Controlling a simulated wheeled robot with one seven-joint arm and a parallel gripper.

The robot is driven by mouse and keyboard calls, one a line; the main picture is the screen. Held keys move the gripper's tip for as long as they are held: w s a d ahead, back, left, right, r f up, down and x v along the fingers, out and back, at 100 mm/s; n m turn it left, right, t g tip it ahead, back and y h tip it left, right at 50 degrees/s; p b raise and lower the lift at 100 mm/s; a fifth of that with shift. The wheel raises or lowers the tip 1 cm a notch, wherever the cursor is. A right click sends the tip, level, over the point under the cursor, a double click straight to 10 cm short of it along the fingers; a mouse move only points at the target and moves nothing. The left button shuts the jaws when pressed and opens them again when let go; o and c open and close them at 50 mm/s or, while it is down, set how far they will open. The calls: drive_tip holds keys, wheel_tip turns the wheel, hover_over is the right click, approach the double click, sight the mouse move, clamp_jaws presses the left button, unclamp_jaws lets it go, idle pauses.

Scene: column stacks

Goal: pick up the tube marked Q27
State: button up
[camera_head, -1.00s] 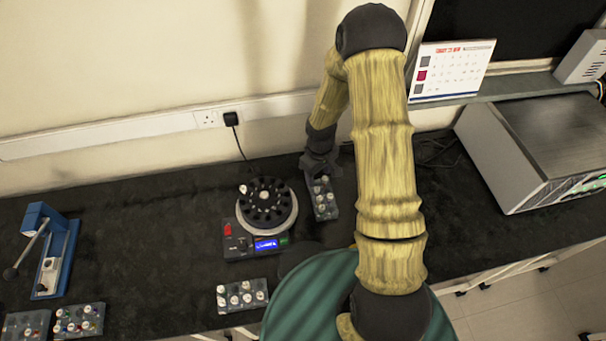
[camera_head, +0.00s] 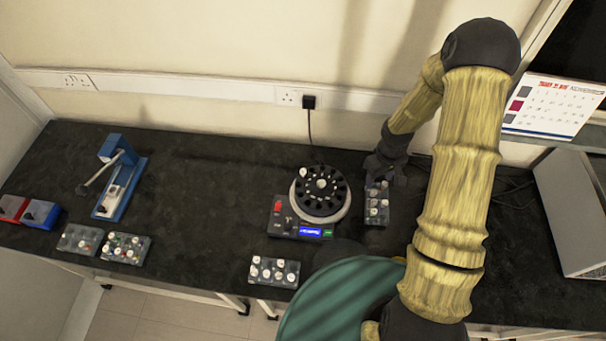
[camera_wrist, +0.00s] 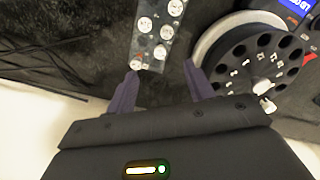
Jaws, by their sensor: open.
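In the head view my gripper (camera_head: 385,168) hangs at the back end of a small grey rack (camera_head: 375,219), just right of the round black rotor (camera_head: 341,206). The grey rack (camera_wrist: 151,40) lies ahead of the fingers and holds several white-capped tubes. The nearest capped tube (camera_wrist: 136,65) is by the left fingertip. Marks on the caps are too small to read, so I cannot tell which tube is Q27.
The rotor (camera_wrist: 246,72) with a few white tubes is close to the right finger. Another tube rack (camera_head: 274,272) stands at the front edge; two more (camera_head: 125,248) (camera_head: 78,239) are at left. A blue device (camera_head: 122,185) stands behind those.

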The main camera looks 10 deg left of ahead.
drive_tip(key=shift+r, duration=0.1)
drive_tip(key=shift+c, duration=1.4)
drive_tip(key=shift+r, duration=0.3)
drive_tip(key=s+r+m+t, duration=0.1)
drive_tip(key=s+r+m, duration=0.2)
drive_tip(key=s+r, duration=0.4)
drive_tip(key=s+r+m+t, duration=0.1)
drive_tip(key=s+r+m, duration=0.2)
drive_tip(key=s+r, duration=0.4)
wheel_tip(320, 180, up, 8)
drive_tip(key=shift+s+f+t, duration=0.15)
drive_tip(key=shift+s+t, duration=0.05)
drive_tip(key=shift+t, duration=0.1)
